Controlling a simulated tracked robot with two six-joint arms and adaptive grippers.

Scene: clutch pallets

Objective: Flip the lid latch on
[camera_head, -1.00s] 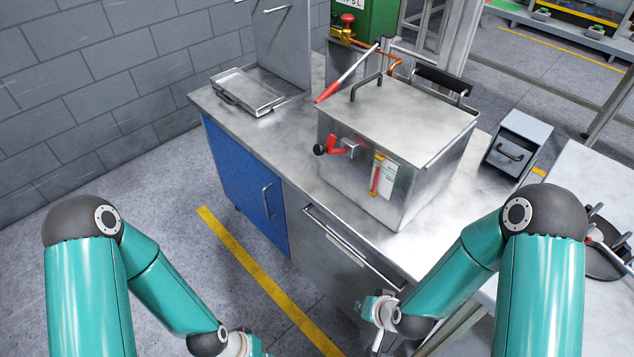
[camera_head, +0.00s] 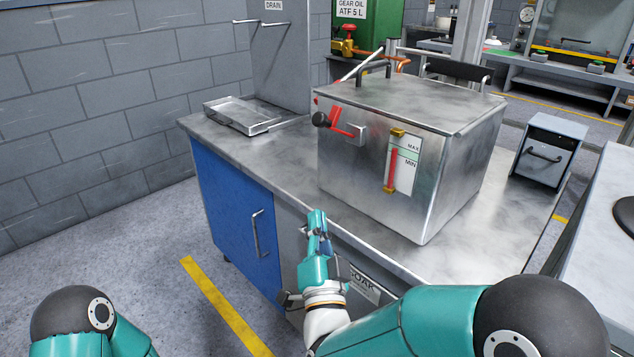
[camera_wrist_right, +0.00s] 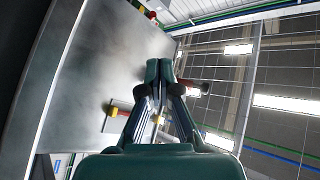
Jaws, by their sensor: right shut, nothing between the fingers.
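The steel tank (camera_head: 355,175) stands on the bench with its lid (camera_head: 420,98) down. The lid latch (camera_head: 342,128) is on the upper left of the tank's front, a red lever with a black knob (camera_head: 321,119) beside a grey bracket (camera_head: 357,133). My right gripper (camera_head: 317,215) is shut and empty, below and in front of the latch, apart from it. In the right wrist view its fingertips (camera_wrist_right: 158,66) are together, with a red part with a dark end just to their right. My left gripper is outside the head view.
A level gauge (camera_head: 403,160) with yellow ends is on the tank's front, right of the latch. A shallow tray (camera_head: 243,115) lies at the bench's back left. A small grey box (camera_head: 543,148) stands to the right. Bare bench top (camera_head: 285,155) lies left of the tank.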

